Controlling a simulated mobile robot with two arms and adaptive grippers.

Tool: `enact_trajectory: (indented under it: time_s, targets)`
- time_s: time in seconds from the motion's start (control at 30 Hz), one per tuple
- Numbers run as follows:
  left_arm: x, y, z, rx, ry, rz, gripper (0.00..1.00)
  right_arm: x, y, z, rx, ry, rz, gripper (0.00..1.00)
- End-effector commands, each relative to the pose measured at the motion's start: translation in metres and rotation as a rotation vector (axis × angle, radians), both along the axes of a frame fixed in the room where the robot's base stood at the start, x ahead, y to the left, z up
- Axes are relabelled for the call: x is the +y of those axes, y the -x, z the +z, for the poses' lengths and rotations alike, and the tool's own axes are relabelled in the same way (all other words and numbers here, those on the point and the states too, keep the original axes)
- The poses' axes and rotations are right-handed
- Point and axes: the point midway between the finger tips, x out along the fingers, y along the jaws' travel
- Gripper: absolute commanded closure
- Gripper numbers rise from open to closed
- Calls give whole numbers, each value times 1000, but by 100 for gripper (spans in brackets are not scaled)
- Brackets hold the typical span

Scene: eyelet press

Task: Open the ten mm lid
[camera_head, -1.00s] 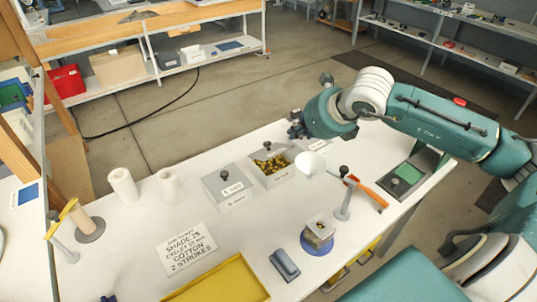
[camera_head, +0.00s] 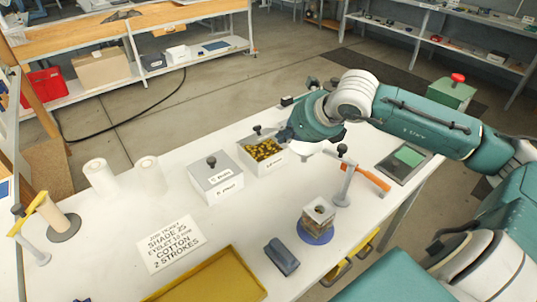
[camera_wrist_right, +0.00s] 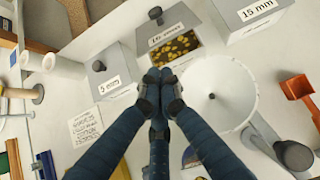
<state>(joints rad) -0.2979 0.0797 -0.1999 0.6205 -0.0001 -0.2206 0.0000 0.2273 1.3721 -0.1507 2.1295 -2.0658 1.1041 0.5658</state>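The 10 mm box (camera_head: 268,166) stands on the white table with gold eyelets (camera_head: 263,149) showing inside. Its grey lid (camera_wrist_right: 182,18), with a dark knob, lies back from the near side, so the box is partly uncovered; the eyelets (camera_wrist_right: 178,46) show in the wrist view too. My right gripper (camera_wrist_right: 160,76) has its fingertips together, with nothing seen between them. In the wrist view the tips overlap the near edge of the eyelet opening; I cannot tell whether they touch the box. My left gripper is not in view.
The closed 5 mm box (camera_head: 216,182) stands left of the 10 mm box, the 15 mm box (camera_wrist_right: 250,18) right of it. A white shade (camera_wrist_right: 225,98) and an orange-handled press (camera_head: 345,183) are close by. A sign (camera_head: 170,243) and yellow tray (camera_head: 215,280) lie nearer.

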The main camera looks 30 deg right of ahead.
Motion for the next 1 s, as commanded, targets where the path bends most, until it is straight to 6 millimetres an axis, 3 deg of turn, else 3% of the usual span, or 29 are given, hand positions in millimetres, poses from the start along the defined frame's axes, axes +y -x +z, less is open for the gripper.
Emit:
enact_trajectory:
  time_s: [0.07,0.27,0.7,1.0]
  targets:
    - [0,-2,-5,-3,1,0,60,0,-1,-5,-1,0,0,100]
    - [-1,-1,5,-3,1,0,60,0,-10,-12,-2,-5,-2,100]
    - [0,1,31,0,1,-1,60,5,-59,-66,0,-3,-2,100]
    - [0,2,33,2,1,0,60,5,-67,-79,0,1,-1,100]
